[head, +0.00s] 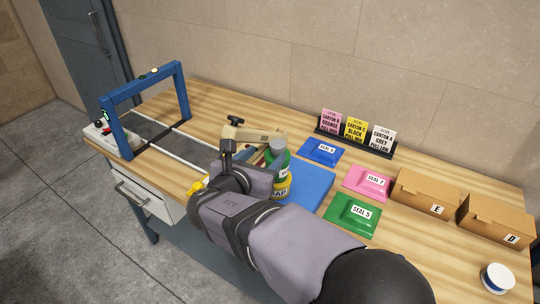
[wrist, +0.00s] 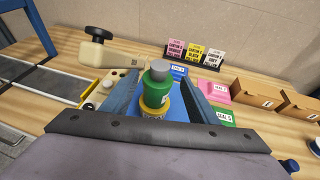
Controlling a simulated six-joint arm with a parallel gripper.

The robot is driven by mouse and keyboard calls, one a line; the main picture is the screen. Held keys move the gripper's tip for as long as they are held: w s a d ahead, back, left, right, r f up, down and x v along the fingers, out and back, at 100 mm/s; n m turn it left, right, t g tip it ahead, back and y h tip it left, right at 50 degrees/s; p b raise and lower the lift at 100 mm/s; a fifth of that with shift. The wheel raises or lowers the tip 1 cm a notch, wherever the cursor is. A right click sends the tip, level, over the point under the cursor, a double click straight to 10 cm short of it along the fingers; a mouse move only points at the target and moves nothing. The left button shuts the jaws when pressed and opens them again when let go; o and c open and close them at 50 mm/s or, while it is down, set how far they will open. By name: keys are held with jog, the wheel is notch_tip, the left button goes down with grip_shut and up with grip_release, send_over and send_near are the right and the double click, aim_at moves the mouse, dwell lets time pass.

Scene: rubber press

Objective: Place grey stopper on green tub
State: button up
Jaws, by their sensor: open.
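The grey stopper (wrist: 160,68) sits on top of the green tub (wrist: 157,86), roughly centred in the wrist view. The stopper (head: 279,146) and the green tub (head: 278,163) also show in the head view, partly hidden by my arm. A yellow tub (wrist: 153,106) is under the green tub. My gripper (wrist: 165,82) is open, with one finger on each side of the stack and gaps showing beside the stopper. I cannot tell whether the fingers touch the tubs lower down.
A beige clamp with a black knob (head: 247,132) stands close behind the gripper. A blue mat (head: 310,187) lies beside the stack. Blue, pink and green seal pads (head: 352,213), cartons (head: 425,194) and a card rack (head: 354,140) stand to the right. A blue press frame (head: 147,108) is left.

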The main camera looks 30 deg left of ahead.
jog(key=shift+b+v, duration=0.3)
jog(key=shift+v, duration=1.25)
jog(key=w+d+f+m+g+h, duration=0.25)
jog(key=d+f+m, duration=0.2)
jog(key=d, duration=0.65)
jog(key=w+d+f+m+g+h, duration=0.1)
jog(key=d+f+m+g+h, duration=0.15)
jog(key=d+m, duration=0.55)
jog(key=w+d+f+m+g+h, duration=0.1)
jog(key=d+f+m+g+h, duration=0.25)
jog(key=d, duration=0.95)
jog(key=s+d+f+m+g+y, duration=0.2)
jog(key=s+d+m, duration=0.5)
jog(key=m, duration=0.4)
jog(key=s+d+f+m+g+y, duration=0.3)
jog(key=s+d+f+m, duration=0.3)
jog(key=m, duration=0.5)
jog(key=s+d+y, duration=0.1)
jog(key=s, duration=0.1)
jog(key=shift+s+f, duration=0.35)
